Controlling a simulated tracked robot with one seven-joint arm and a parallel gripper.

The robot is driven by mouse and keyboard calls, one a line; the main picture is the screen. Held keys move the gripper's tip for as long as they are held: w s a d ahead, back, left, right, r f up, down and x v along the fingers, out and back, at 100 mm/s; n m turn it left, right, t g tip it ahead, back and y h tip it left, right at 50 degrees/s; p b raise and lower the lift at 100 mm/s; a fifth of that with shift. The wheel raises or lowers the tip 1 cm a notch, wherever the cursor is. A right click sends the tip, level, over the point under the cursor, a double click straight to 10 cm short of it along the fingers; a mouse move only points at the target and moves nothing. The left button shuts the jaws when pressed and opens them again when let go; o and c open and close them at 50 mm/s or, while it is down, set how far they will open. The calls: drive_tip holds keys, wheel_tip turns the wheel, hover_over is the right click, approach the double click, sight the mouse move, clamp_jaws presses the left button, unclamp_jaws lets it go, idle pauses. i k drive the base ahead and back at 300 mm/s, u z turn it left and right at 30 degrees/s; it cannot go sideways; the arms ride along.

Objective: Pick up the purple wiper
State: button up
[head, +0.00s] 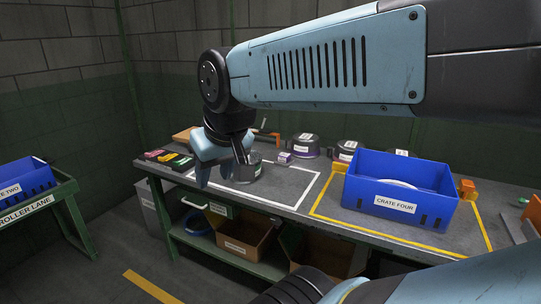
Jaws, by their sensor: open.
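A small purple-and-white item (284,157), possibly the purple wiper, lies on the workbench just behind the white-outlined area; it is too small to be sure of. My gripper (222,178) points down over the left part of the workbench (290,188), to the left of that item. Its fingers are apart and nothing shows held between them. A grey labelled pot (248,170) stands right beside the right finger, partly covered by it; I cannot tell whether they touch.
Several lidded pots (305,146) line the bench's back. Coloured items (170,157) lie at its left end. A blue crate (400,190) marked CRATE FOUR stands on the right, within yellow lines. Cardboard boxes (248,238) sit on the lower shelf. The white-outlined area has free room right of the grey pot.

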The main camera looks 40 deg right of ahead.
sight(284, 160)
drive_tip(key=z, duration=0.45)
drive_tip(key=i, duration=1.1)
drive_tip(key=z, duration=0.75)
drive_tip(key=i, duration=0.35)
drive_tip(key=z, duration=0.2)
drive_tip(key=k, duration=0.9)
drive_tip(key=z, duration=0.15)
drive_tip(key=i, duration=0.9)
drive_tip(key=u, duration=0.1)
